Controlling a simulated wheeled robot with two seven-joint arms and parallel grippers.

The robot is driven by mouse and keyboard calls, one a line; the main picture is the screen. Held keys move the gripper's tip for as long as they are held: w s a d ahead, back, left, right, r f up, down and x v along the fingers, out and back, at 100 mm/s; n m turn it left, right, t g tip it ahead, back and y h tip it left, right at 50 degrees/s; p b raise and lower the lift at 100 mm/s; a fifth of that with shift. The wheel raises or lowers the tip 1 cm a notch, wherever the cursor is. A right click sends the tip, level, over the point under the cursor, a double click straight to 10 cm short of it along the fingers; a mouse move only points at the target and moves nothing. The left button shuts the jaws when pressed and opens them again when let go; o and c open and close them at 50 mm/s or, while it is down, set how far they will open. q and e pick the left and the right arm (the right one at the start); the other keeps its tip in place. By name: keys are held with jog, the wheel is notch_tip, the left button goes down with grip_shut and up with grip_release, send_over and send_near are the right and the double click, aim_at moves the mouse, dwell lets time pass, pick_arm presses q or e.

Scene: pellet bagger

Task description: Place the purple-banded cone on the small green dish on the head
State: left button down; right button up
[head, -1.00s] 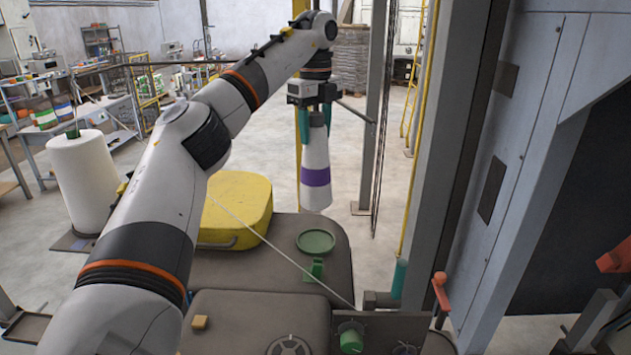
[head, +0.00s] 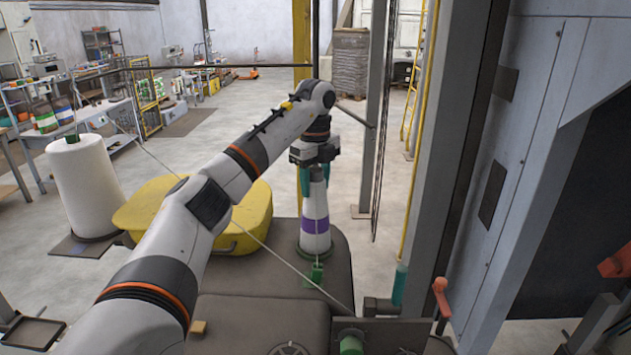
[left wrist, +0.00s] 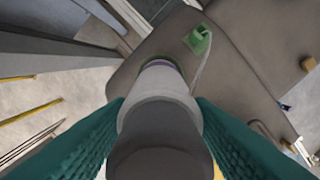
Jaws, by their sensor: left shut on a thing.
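The purple-banded cone (head: 315,217) is white with a purple band and stands upright, its wide end down, over the small green dish (head: 303,252). Only the dish's rim shows around the cone's foot. The cone's base looks to be at the dish, but I cannot tell whether it bears on it. My left gripper (head: 315,170) is shut on the cone's narrow top. My right gripper is not in view.
The grey-brown machine head (head: 262,288) carries a green block (head: 317,273) just in front of the dish. A yellow cover (head: 240,222) lies to the left, and a white roll (head: 85,185) stands beyond. A steel column (head: 440,150) and an orange-red lever (head: 440,295) are to the right.

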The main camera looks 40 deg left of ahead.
pick_arm(q)
jog(key=shift+d, duration=0.1)
jog(key=c, duration=0.7)
grip_release()
notch_tip(320, 180, up, 12)
jog(key=shift+r, duration=0.15)
dwell(0.5)
